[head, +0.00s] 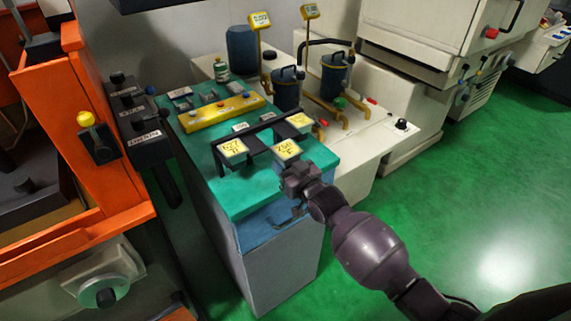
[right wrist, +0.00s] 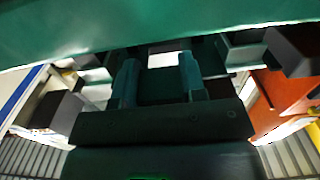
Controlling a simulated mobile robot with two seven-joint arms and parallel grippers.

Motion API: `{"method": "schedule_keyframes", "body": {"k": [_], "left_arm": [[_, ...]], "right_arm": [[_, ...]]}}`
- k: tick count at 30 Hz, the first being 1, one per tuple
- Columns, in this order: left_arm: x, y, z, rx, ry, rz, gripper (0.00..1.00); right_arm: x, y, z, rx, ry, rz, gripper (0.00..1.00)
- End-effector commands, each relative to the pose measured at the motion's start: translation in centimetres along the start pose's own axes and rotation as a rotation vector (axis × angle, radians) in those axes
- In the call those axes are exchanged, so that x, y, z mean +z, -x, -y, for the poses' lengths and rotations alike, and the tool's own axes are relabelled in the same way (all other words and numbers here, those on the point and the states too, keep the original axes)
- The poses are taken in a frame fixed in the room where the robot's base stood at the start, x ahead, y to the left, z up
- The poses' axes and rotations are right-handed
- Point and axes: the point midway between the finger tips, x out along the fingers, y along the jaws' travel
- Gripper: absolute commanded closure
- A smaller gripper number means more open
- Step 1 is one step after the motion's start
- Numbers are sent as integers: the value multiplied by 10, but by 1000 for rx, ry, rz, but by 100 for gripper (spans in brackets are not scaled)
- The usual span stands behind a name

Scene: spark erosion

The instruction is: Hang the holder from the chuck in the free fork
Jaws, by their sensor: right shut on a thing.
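The black fork rack (head: 262,134) stands on the teal cabinet top. A holder with a yellow label (head: 232,148) sits at its left end, and another yellow-labelled holder (head: 299,120) sits at its right end. Between them the middle of the rack shows no holder. My right gripper (head: 296,176) is shut on a third yellow-labelled holder (head: 286,150), just in front of the rack. In the right wrist view the fingers (right wrist: 158,84) close around a dark body, with a pale patch beyond. Whether the held holder touches the rack cannot be told. I cannot make out the chuck. My left gripper is not in view.
A yellow bar block (head: 222,112) and a small bottle (head: 221,70) are behind the rack. The orange machine (head: 88,130) stands close on the left. Dark canisters (head: 336,74) stand behind on a pale unit. Green floor lies open at right.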

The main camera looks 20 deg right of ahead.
Motion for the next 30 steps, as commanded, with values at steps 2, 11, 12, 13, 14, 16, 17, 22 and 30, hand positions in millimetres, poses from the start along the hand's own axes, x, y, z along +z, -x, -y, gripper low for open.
{"method": "schedule_keyframes", "body": {"k": [2, 11, 12, 13, 14, 16, 17, 22, 30], "left_arm": [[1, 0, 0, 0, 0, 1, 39], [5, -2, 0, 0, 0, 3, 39], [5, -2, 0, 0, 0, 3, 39], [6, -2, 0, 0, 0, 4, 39], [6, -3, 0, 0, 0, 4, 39], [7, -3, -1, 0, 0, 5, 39], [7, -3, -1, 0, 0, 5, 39], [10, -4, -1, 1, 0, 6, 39], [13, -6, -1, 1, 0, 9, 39]], "right_arm": [[-1, -3, 0, 0, 0, -3, 100], [-1, -13, 0, 0, 0, -2, 100], [-1, -14, 0, 0, 0, -3, 100], [-1, -15, 0, 0, 0, -3, 100], [-1, -16, 0, 0, 0, -3, 100], [-1, -18, 0, 0, 0, -2, 100], [-1, -19, 0, 0, 0, -2, 100], [-1, -25, 0, 0, 0, -2, 100], [-1, -33, 0, 0, 0, -2, 100]]}}
